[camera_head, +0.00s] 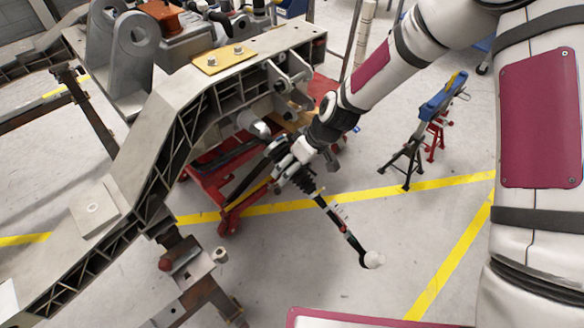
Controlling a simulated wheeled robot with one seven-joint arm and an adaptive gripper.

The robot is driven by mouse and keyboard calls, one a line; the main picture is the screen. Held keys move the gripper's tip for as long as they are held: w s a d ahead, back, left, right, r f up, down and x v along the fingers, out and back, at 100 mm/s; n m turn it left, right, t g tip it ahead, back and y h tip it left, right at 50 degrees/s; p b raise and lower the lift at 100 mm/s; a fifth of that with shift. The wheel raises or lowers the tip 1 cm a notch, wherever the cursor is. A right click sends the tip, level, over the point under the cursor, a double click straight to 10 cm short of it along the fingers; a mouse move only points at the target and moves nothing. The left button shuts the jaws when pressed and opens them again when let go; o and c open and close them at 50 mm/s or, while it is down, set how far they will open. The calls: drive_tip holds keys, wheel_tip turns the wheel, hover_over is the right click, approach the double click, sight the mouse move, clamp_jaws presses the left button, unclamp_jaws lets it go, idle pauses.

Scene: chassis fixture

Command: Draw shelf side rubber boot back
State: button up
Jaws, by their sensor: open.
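A black ribbed rubber boot (308,184) sits on a slanting rod (338,222) below the grey chassis frame. The rod runs down and to the right to a pale rounded end (373,260). My gripper (283,167) is open at the upper end of the boot, beside the frame. Its fingers are small and partly overlap the boot and rod in this view, so I cannot tell whether they touch the boot. The boot's upper end is partly hidden behind my gripper.
The grey chassis frame (180,95) fills the left and top. A red stand (205,180) is behind the rod. A blue-topped stand (440,97) with dark and red legs stands at the right. Floor (300,270) with yellow lines is clear below the rod.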

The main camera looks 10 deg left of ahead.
drive_tip(key=v, duration=1.1)
drive_tip(key=shift+s+r, duration=0.1)
drive_tip(key=shift+r, duration=0.05)
drive_tip(key=s+d+r+m+h, duration=0.5)
drive_tip(key=s+d+r, duration=0.8)
drive_tip(key=d+r, duration=0.2)
drive_tip(key=s+d+r+m, duration=0.3)
drive_tip(key=s, duration=0.6)
drive_tip(key=s+d+r+m, duration=0.2)
drive_tip(key=s+d+m, duration=0.15)
drive_tip(key=s, duration=0.55)
wheel_tip(320, 180, up, 16)
drive_tip(key=t+p, duration=0.3)
drive_tip(key=p, duration=1.1)
drive_tip(key=shift+s, duration=0.25)
